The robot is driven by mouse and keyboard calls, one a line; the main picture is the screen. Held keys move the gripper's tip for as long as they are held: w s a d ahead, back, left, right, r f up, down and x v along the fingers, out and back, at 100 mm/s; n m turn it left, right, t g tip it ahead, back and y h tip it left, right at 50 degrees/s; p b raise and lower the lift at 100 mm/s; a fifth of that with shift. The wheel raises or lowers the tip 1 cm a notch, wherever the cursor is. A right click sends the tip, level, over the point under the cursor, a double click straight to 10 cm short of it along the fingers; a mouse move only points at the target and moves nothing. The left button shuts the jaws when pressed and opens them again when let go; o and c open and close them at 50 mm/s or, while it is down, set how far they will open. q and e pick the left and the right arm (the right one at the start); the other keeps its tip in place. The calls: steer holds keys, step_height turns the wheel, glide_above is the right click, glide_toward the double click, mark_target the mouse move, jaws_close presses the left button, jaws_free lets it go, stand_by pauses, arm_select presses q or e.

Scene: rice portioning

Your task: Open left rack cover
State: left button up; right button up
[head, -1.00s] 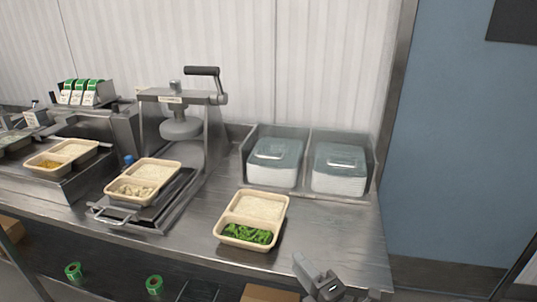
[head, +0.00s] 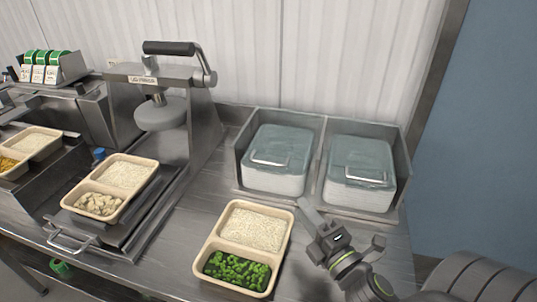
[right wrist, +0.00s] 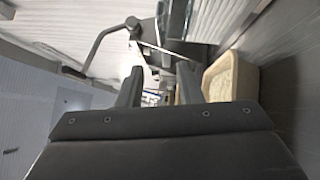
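The metal rack (head: 324,150) at the back right has two compartments. The left compartment holds a white stack under a translucent grey-green cover (head: 285,142) with a metal handle (head: 270,163); this cover is down. The right compartment holds a similar covered stack (head: 362,160), also closed. My right gripper (head: 342,222) is in front of the rack, right of the nearest food tray, apart from both covers. Its two fingers stand apart with nothing between them, as the right wrist view (right wrist: 158,88) also shows. My left gripper is not in view.
A tray of rice and green vegetables (head: 277,270) sits on the steel counter just left of my right gripper. A press with a black-handled lever (head: 168,48) stands farther left, with another food tray (head: 126,182) before it. Bare counter lies between them.

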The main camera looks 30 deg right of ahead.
steer(key=p, duration=0.2)
glide_toward(267, 163)
steer(key=w+p, duration=0.1)
steer(key=w, duration=0.1)
steer(key=w+p, duration=0.1)
steer(key=w, duration=0.1)
steer(key=shift+d+r+p, duration=0.25)
steer(key=shift+p, duration=0.1)
steer(key=w, duration=0.3)
steer(key=w+p, duration=0.1)
steer(key=w, duration=0.1)
steer(key=shift+w+d+r, duration=0.1)
steer(key=shift+d+r, duration=0.1)
steer(key=shift+d, duration=0.05)
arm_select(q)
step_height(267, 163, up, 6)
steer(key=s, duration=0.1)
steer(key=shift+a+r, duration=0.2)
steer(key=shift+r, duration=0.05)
arm_select(e)
steer(key=shift+w, duration=0.55)
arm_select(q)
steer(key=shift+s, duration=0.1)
arm_select(e)
steer(key=shift+c, duration=0.4)
jaws_close()
